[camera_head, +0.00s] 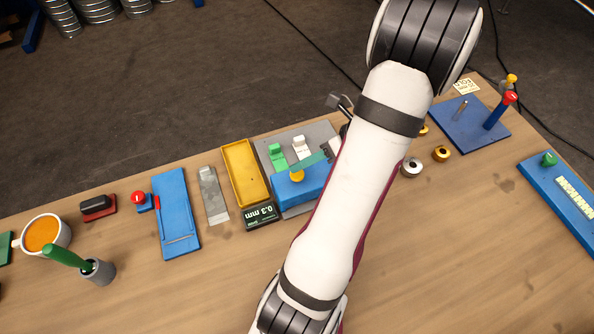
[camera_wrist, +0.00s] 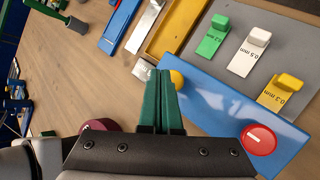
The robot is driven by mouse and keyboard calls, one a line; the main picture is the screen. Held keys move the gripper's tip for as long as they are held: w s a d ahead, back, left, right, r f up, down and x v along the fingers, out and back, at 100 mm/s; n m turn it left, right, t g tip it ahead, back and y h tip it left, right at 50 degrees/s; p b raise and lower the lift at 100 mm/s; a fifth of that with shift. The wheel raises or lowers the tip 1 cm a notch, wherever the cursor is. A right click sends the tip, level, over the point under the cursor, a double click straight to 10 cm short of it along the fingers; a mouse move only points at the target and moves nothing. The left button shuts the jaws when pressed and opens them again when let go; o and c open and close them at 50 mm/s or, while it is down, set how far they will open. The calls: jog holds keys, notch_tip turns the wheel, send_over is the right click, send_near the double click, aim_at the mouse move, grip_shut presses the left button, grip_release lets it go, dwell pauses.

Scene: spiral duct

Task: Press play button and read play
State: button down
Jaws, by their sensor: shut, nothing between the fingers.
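My gripper (camera_wrist: 163,76) is shut and empty, its two green fingers side by side. It also shows in the head view (camera_head: 304,163), with the fingertips close to a round yellow button (camera_head: 297,175) on a blue block (camera_head: 306,188). The wrist view shows the yellow button (camera_wrist: 177,78) just right of the fingertips; I cannot tell whether they touch. A red button with a white bar (camera_wrist: 258,139) sits at the block's other end; my arm hides it in the head view. A dark display (camera_head: 260,215) beside the block reads "0.3 mm".
Green (camera_wrist: 212,36), white (camera_wrist: 249,51) and yellow (camera_wrist: 279,92) pieces with mm labels stand on a grey plate (camera_wrist: 288,48). A yellow tray (camera_head: 244,172) is left of it. A blue plate with upright pegs (camera_head: 470,125) is at right. The front tabletop is largely clear.

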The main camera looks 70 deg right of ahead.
aim_at(302, 175)
jog(key=shift+f, duration=0.15)
jog(key=shift+f, duration=0.3)
jog(key=shift+f, duration=0.75)
dwell(0.9)
jog(key=shift+r, duration=1.2)
jog(key=shift+r, duration=2.5)
